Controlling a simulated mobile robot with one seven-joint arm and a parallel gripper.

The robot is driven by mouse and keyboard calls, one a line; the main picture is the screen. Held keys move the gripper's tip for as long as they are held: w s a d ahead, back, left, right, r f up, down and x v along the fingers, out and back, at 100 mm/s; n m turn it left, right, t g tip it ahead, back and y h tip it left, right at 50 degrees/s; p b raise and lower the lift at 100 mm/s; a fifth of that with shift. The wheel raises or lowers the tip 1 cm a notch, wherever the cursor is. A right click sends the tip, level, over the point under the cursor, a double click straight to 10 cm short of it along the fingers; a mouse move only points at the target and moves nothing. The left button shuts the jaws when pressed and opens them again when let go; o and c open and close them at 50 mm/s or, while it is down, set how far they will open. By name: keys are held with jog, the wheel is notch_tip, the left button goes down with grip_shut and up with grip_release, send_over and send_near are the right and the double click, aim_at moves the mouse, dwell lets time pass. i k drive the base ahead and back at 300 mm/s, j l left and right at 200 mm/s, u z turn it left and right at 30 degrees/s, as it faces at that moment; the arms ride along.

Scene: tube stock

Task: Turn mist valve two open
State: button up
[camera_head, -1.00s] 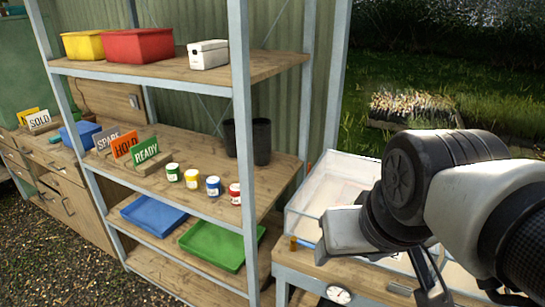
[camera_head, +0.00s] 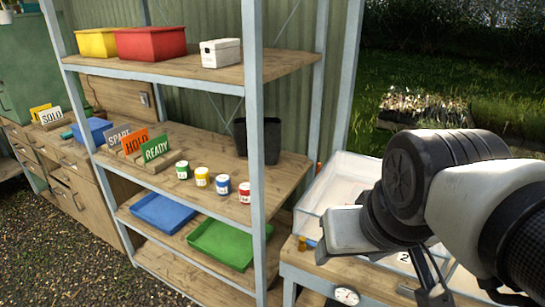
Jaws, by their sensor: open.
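My gripper (camera_head: 472,291) is at the lower right, pointing down over the bench, with its dark fingers apart and nothing seen between them. A small tag marked "2" (camera_head: 404,258) shows on the bench just left of the gripper, partly behind my arm. A small brass-coloured fitting (camera_head: 302,243) stands at the bench's left corner. A round white gauge (camera_head: 346,296) sits at the bench's front edge. I cannot make out a handle of mist valve two; my arm hides much of that area.
A clear-walled box (camera_head: 335,185) stands on the wooden bench (camera_head: 318,268) behind my arm. A metal-framed shelf (camera_head: 257,120) to the left holds bins, small paint pots (camera_head: 202,177), signs and a black pot (camera_head: 262,143). Gravel floor (camera_head: 45,250) is clear at the lower left.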

aim_at(303, 240)
jog(key=i+j+z, duration=0.35)
jog(key=j+z, duration=0.2)
jog(key=i+j+z, duration=0.25)
jog(key=j+z, duration=0.25)
jog(key=j, duration=0.1)
